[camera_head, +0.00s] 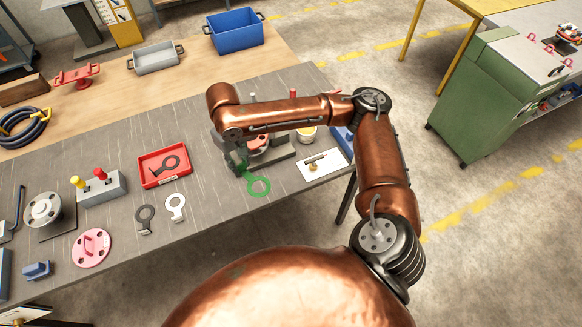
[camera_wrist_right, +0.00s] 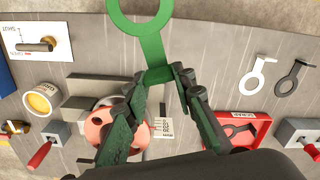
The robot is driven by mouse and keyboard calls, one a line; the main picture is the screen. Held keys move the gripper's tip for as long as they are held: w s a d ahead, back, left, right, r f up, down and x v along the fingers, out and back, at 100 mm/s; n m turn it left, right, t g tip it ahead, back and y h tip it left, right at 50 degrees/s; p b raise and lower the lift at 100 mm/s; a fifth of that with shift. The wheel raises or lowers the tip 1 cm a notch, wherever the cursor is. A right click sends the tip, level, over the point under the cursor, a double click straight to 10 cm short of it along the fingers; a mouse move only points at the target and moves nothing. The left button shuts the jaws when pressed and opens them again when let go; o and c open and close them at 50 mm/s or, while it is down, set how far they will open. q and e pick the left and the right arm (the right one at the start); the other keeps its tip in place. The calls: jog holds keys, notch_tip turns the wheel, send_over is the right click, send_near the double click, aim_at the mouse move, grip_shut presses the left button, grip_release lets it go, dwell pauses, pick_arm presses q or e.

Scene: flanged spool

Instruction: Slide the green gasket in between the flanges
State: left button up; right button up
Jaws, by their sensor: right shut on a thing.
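My right gripper (camera_head: 239,163) is shut on the tab of the green gasket (camera_head: 248,179), a flat ring with a handle. The right wrist view shows the tab between the fingertips (camera_wrist_right: 160,76) and the gasket's ring (camera_wrist_right: 152,44) reaching out beyond them. In the head view the ring is on the near side of the gripper, by the table's front edge. The pinkish-red flanged spool (camera_head: 257,144) is behind the gripper, partly hidden by my arm. In the wrist view its round flange (camera_wrist_right: 97,133) is partly covered by a finger. The gasket is apart from it. My left gripper is out of view.
A red tray (camera_head: 143,172) holds a dark gasket. A dark (camera_head: 145,215) and a white gasket (camera_head: 176,201) lie nearby. A switch box (camera_head: 100,190) stands left.

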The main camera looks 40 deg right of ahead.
jog(key=n, duration=0.1)
jog(key=n+p, duration=0.1)
jog(key=d+n+p, duration=0.1)
jog(key=shift+s+r, duration=0.25)
jog(key=shift+s, duration=0.15)
pick_arm(q)
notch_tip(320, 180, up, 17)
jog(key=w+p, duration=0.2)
jog(key=p, duration=1.2)
pick_arm(e)
jog(key=s+d+f+n, duration=0.1)
jog(key=s+d+n, duration=0.2)
jog(key=n, duration=1.1)
jog(key=s+d+f+n, duration=0.1)
jog(key=s+d+n, duration=0.15)
jog(key=n, duration=1.25)
pick_arm(q)
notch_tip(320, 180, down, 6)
jog(key=b, duration=0.5)
jog(key=shift+b, duration=0.4)
pick_arm(e)
jog(key=f, duration=0.4)
jog(key=s+f, duration=0.1)
jog(key=shift+f, duration=0.4)
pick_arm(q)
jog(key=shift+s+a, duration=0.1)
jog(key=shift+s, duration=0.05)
